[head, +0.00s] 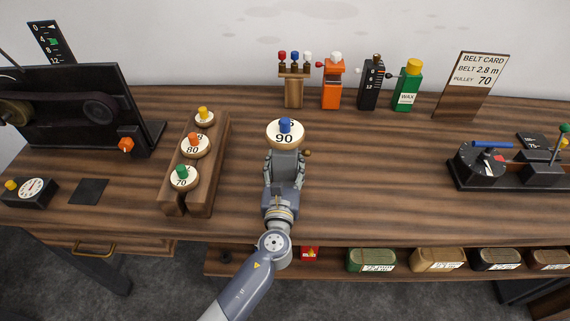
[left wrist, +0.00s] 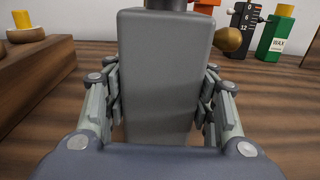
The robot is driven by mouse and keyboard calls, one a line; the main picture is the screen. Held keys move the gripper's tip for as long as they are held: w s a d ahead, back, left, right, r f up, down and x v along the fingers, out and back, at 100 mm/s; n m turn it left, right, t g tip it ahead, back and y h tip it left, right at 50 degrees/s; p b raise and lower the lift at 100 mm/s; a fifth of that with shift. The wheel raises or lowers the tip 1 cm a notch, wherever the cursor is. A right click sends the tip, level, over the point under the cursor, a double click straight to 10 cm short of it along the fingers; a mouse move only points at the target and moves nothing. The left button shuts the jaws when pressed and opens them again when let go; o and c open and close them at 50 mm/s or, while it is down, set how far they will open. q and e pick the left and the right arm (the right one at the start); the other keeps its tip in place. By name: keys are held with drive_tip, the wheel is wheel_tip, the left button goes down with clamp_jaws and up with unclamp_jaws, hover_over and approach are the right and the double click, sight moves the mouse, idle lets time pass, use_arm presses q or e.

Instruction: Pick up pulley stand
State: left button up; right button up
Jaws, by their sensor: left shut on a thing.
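The pulley stand (head: 288,160) is a grey block with a brass knob on its right side. A cream pulley marked 90 (head: 285,135) with a blue knob sits at its top. My left gripper (head: 284,170) reaches in from the front and is shut on the stand, with a finger on each side. In the left wrist view the grey stand (left wrist: 165,75) fills the space between the fingers and looks upright. Its lower end is hidden, so I cannot tell whether it touches the bench. My right gripper is not in view.
A wooden rack (head: 208,165) with several numbered pulleys stands to the left. An orange box (head: 332,95), a black counter (head: 371,85) and a green wax bottle (head: 408,88) stand behind. A belt card (head: 471,85) is at back right.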

sight(286, 166)
use_arm(q)
drive_tip(key=shift+w+r, duration=0.1)
drive_tip(key=shift+r, duration=0.15)
drive_tip(key=shift+r+p, duration=0.6)
drive_tip(key=shift+r, duration=1)
drive_tip(key=s+r+b, duration=0.1)
drive_tip(key=s+b, duration=0.1)
drive_tip(key=s, duration=1.4)
drive_tip(key=shift+d+r+b, duration=0.25)
drive_tip(key=shift+b, duration=0.05)
